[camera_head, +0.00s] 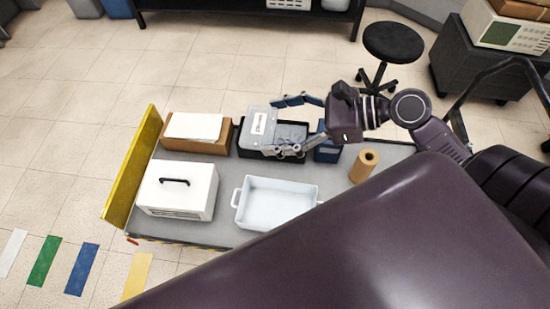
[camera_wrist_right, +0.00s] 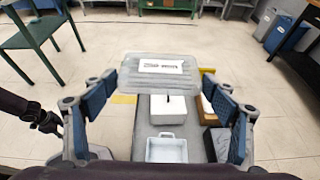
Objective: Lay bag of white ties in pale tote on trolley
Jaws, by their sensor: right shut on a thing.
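A clear flat bag of white ties with a white label (camera_head: 259,123) is held by its sides in my right gripper (camera_head: 272,127), which is shut on it. In the head view the bag overlaps the left part of the black tote. The bag also shows in the right wrist view (camera_wrist_right: 160,72), between the blue finger pads. The pale tote (camera_head: 276,222) stands on the grey trolley (camera_head: 225,231), in front of the black tote, and looks empty. It also shows in the wrist view (camera_wrist_right: 167,150). A dark arm part at the wrist view's left seems to be my left gripper (camera_wrist_right: 45,120); its jaws are unclear.
The black tote (camera_head: 303,157) holds greyish contents. A brown box with a white top (camera_head: 195,127), a white case with a black handle (camera_head: 178,190), a blue container (camera_head: 327,150) and a brown roll (camera_head: 364,166) also stand on the trolley. A yellow panel (camera_head: 133,168) edges its left side.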

